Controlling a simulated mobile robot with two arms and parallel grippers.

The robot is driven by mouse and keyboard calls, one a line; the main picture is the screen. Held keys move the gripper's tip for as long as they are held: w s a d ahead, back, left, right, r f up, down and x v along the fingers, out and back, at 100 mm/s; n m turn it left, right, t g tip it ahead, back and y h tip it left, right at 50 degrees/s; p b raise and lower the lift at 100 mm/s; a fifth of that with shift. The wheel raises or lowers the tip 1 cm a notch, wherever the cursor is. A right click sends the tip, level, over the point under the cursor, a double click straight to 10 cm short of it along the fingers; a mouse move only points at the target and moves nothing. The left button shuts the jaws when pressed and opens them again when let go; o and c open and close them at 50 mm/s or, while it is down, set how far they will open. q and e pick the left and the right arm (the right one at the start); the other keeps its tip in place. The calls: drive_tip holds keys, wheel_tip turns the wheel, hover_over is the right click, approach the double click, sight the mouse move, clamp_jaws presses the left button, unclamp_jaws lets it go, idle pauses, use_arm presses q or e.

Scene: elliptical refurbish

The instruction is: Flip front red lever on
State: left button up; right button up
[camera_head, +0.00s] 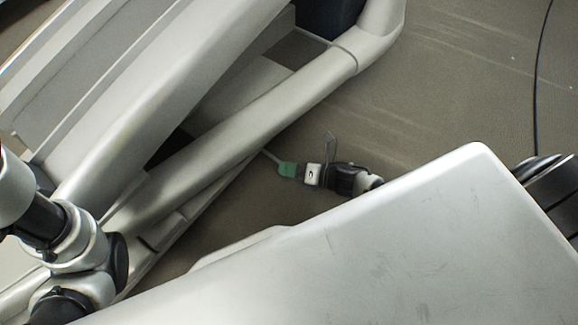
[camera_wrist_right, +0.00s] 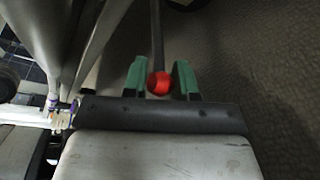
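The red lever shows in the right wrist view as a red ball knob (camera_wrist_right: 159,83) on a thin dark rod. My right gripper (camera_wrist_right: 160,80) has its two green fingers apart, one on each side of the knob. The left finger looks very close to the knob, and a narrow gap shows at the right finger; I cannot tell whether either touches. In the head view my right gripper (camera_head: 289,169) is low beside the machine, with a thin rod by its green fingertip; the knob is hidden there. My left gripper is out of view.
The grey elliptical machine (camera_head: 250,118), with a long round tube, fills the upper left of the head view, close beside my right gripper. Brown floor (camera_head: 450,100) is open at the upper right, with a thin black cable (camera_head: 536,90) across it.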

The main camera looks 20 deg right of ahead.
drive_tip(key=o, duration=0.4)
drive_tip(key=shift+s+d, duration=0.1)
drive_tip(key=p+v, duration=0.5)
drive_tip(key=v, duration=0.4)
drive_tip(key=shift+s+d+r, duration=0.2)
drive_tip(key=shift+d, duration=0.05)
drive_tip(key=shift+s+d, duration=0.35)
drive_tip(key=shift+d, duration=0.05)
